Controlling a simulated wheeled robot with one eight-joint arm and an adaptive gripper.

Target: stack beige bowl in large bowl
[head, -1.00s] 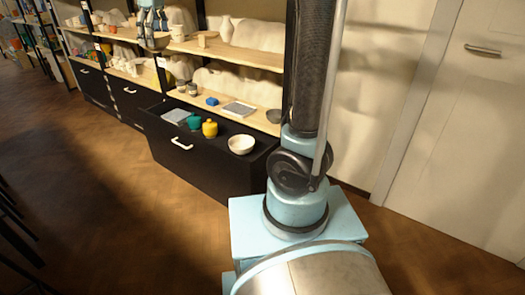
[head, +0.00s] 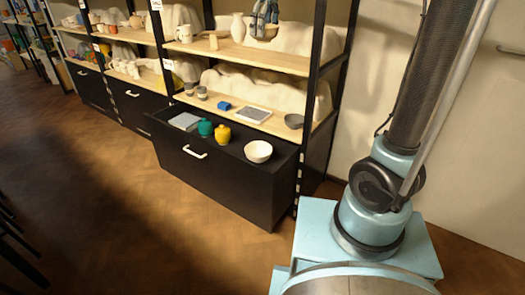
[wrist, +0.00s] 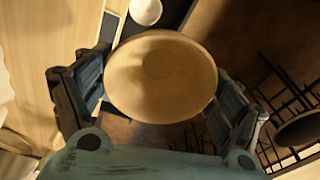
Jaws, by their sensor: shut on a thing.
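My gripper (wrist: 158,92) is shut on the beige bowl (wrist: 160,75), with a finger on either side of its rim; its inside faces the wrist camera. In the head view my gripper (head: 266,18) is at the top, in front of the upper shelf, with the held bowl (head: 265,32) below its fingers. A white bowl (head: 258,152) sits at the right end of a pulled-out black drawer, below and apart from the held bowl. It also shows at the top of the wrist view (wrist: 146,12). I cannot tell for certain that it is the large bowl.
The drawer (head: 222,178) also holds a yellow jar (head: 222,134), a green jar (head: 205,128) and a grey slab (head: 185,121). On the shelf behind are a grey bowl (head: 294,121), a tray (head: 253,114) and a blue block (head: 224,106). The floor in front is clear.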

